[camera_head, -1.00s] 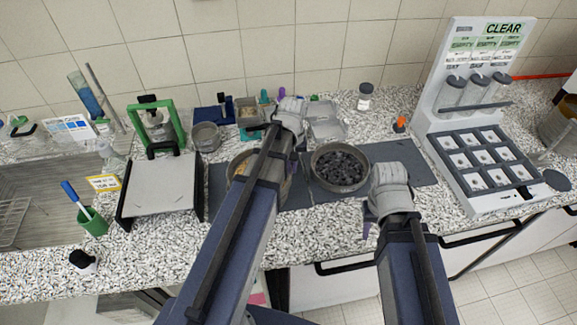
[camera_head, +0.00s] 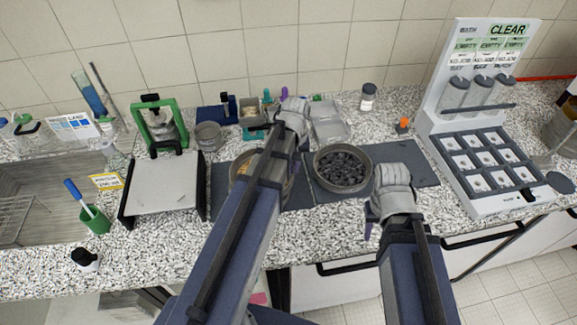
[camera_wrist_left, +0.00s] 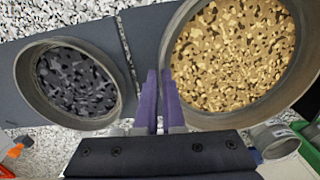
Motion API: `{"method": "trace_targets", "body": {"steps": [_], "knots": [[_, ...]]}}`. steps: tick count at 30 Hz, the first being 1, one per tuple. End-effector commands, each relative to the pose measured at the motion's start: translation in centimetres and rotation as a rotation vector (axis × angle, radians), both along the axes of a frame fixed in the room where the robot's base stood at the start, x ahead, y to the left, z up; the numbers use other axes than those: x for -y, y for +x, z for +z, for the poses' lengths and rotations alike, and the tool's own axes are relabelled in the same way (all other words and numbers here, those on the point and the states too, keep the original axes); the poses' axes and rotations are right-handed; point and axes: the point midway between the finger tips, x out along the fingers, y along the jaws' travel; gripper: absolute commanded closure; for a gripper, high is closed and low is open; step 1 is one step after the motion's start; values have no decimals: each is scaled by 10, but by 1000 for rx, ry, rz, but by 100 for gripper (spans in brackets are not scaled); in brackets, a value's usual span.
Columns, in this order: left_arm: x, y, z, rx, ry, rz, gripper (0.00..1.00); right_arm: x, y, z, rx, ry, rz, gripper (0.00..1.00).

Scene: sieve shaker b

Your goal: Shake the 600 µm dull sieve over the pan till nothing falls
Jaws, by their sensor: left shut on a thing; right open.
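A round metal vessel with tan grains (camera_head: 240,168) stands on the dark mat in the head view, mostly behind my left arm. It fills the right of the left wrist view (camera_wrist_left: 232,55). My left gripper (camera_wrist_left: 158,78) has its purple fingers together at this vessel's rim, shut on its wall. A second round vessel with dark grains (camera_head: 342,168) stands beside it and also shows in the left wrist view (camera_wrist_left: 75,82). I cannot read any mesh label, nor tell whether a pan lies under either vessel. My right gripper (camera_head: 371,218) is open near the counter's front edge, right of the dark-grained vessel.
A grey rack with a CLEAR sign (camera_head: 480,155) stands at the right. A green-framed device (camera_head: 160,125) and a white-topped stand (camera_head: 163,188) are at the left. A small round pot (camera_head: 208,136), trays (camera_head: 328,122) and a dark-lidded jar (camera_head: 367,97) line the back.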

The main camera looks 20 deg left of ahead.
Motion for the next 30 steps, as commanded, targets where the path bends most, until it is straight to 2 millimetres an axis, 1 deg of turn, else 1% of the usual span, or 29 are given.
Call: {"method": "trace_targets", "body": {"steps": [8, 13, 16, 24, 26, 30], "knots": [[-4, -2, 0, 0, 1, 2, 100, 0, 0, 0, 0, 0, 0, 59], [-18, -9, 0, 0, 1, 3, 100, 0, 0, 0, 0, 0, 0, 59], [-23, -10, 0, 0, 1, 1, 100, 0, 0, 0, 0, 0, 0, 59], [-21, -9, 0, 0, 1, 0, 100, 0, 0, 0, 0, 0, 0, 59], [-18, -7, 0, 0, 1, -1, 100, 0, 0, 0, 0, 0, 0, 59], [-5, -2, 0, 0, 1, -2, 100, 0, 0, 0, 0, 0, 0, 59]]}}
